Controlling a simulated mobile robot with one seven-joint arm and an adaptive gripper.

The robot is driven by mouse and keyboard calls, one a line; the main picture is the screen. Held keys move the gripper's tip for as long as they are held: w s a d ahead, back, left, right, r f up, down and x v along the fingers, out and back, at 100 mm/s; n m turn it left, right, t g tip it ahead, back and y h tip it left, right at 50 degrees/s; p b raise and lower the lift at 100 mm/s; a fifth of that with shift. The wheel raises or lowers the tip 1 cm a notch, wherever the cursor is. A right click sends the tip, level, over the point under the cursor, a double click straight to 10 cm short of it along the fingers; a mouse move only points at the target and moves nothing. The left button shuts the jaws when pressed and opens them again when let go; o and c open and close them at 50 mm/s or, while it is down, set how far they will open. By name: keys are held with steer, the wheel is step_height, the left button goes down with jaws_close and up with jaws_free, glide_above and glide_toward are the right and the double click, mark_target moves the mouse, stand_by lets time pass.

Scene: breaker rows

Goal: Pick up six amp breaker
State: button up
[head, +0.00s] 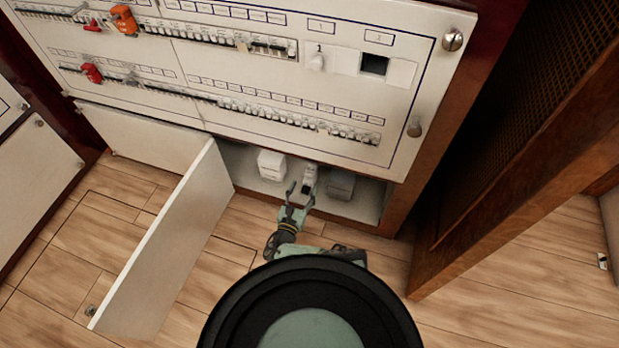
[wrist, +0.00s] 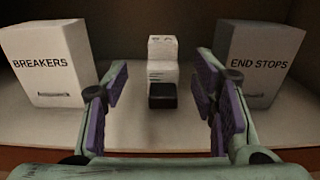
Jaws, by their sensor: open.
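A small white breaker with a dark front part (wrist: 162,72) stands upright on the floor of the low compartment. It also shows in the head view (head: 309,177). Its rating cannot be read. My gripper (wrist: 162,100) is open, with its purple-padded fingers on either side of the view and the breaker centred between them, a little beyond the tips. In the head view my gripper (head: 298,196) reaches to the compartment opening just in front of the breaker. I see no contact between the fingers and the breaker.
A white box marked BREAKERS (wrist: 50,64) stands left of the breaker, and a grey box marked END STOPS (wrist: 250,66) stands right. The open white compartment door (head: 165,250) juts out at left. A panel with breaker rows (head: 300,120) is above. A wooden cabinet (head: 520,150) is at right.

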mark_target(310, 177)
steer(key=shift+x, duration=1.05)
steer(key=b+x, duration=0.1)
steer(key=x, duration=0.1)
steer(key=b+x, duration=0.1)
steer(key=x, duration=0.1)
steer(key=shift+d+f+b, duration=0.2)
steer(key=shift+f+b, duration=0.2)
steer(key=shift+w+d+r, duration=0.1)
steer(key=shift+w+d, duration=0.05)
steer(key=shift+w, duration=0.4)
jaws_close()
